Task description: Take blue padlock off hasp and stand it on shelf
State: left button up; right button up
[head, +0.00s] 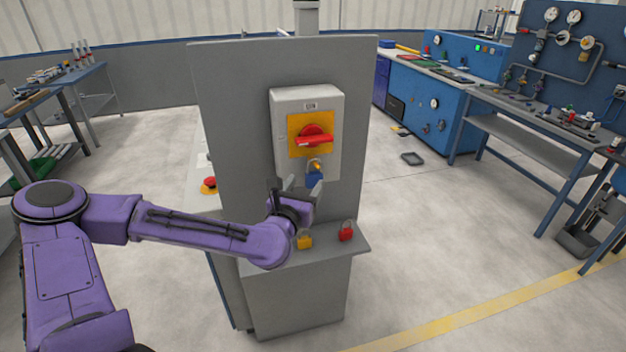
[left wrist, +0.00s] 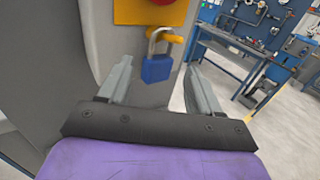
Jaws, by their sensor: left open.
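The blue padlock (head: 314,178) hangs upright below the red switch handle on the grey switch box. In the left wrist view the padlock (left wrist: 156,68) has its shackle around the yellow hasp (left wrist: 172,38). My left gripper (head: 303,186) is open just in front of and below the padlock. In the left wrist view its two fingers (left wrist: 160,80) point toward the padlock, which appears between their tips, apart from both. The shelf (head: 325,252) juts from the panel below. My right gripper is not in view.
A yellow padlock (head: 304,242) and a red padlock (head: 346,231) stand on the shelf. The red rotary handle (head: 315,136) sits above the hasp on the switch box (head: 333,108). Workbenches stand well apart at both sides. A red button (head: 209,184) is left of the panel.

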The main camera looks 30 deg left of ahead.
aim_at(312, 178)
pick_arm(q)
jog(key=x, duration=0.1)
jog(key=p+x, duration=0.1)
jog(key=x, duration=0.3)
jog(key=shift+w+f, duration=0.1)
jog(key=shift+f, duration=0.2)
jog(key=c, duration=0.8)
